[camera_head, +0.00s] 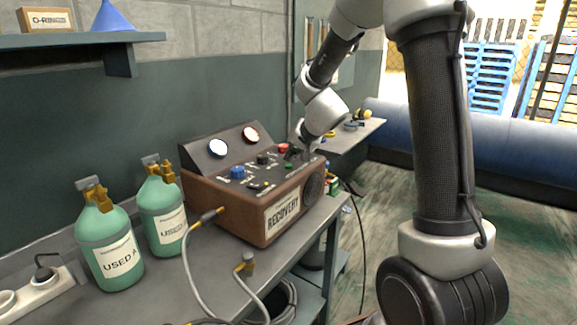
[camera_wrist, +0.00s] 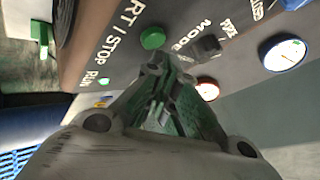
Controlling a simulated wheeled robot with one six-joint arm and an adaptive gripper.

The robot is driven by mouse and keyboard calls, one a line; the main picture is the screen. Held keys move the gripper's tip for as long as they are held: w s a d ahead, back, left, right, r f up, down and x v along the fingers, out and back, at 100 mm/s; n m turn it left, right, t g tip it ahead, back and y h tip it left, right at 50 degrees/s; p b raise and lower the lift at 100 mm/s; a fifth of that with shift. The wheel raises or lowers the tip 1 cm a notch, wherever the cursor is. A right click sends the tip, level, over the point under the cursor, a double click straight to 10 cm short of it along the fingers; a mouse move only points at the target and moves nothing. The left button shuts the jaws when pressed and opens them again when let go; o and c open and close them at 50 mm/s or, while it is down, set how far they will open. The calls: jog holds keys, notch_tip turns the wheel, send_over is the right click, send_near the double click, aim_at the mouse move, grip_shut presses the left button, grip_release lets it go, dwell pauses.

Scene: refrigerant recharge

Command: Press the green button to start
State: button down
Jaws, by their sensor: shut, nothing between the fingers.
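The green button (camera_wrist: 152,38) is a round green cap on the dark top panel of the recovery machine (camera_head: 250,180), beside lettering that reads in part "RT | STOP". My gripper (camera_wrist: 158,68) is shut and empty, its fingertips just short of the button in the wrist view; I cannot tell whether they touch it or hover. In the head view my gripper (camera_head: 294,153) is over the right part of the panel. A small green spot shows beside it there; I cannot tell which part it is. A smaller green light (camera_wrist: 103,80) sits near the "RUN" label.
A black mode knob (camera_wrist: 206,46) stands close to the button. A blue-rimmed gauge (camera_wrist: 284,52) and a red-rimmed gauge (camera_wrist: 207,89) are on the sloped panel.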

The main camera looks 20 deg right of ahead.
notch_tip(320, 180, up, 6)
dwell(0.7)
jog(key=n+g, duration=0.2)
jog(key=g, duration=0.1)
send_near(291, 164)
jog(key=a+f, duration=0.1)
jog(key=s+a+f, duration=0.1)
jog(key=shift+s+a+f, duration=0.1)
jog(key=shift+a+f, duration=0.1)
jog(key=shift+a, duration=0.15)
jog(key=s+d+r+n, duration=0.1)
jog(key=s+d+r, duration=0.1)
jog(key=s, duration=0.8)
jog(key=s+d+r+n+g+h, duration=0.1)
jog(key=s+d+r+n, duration=0.1)
jog(key=s, duration=0.9)
jog(key=s+d+r+n+h, duration=0.1)
jog(key=s+d+r, duration=0.2)
jog(key=s, duration=0.8)
jog(key=shift+d+r+n+g, duration=0.3)
jog(key=shift+d+g, duration=0.1)
jog(key=shift+d, duration=0.05)
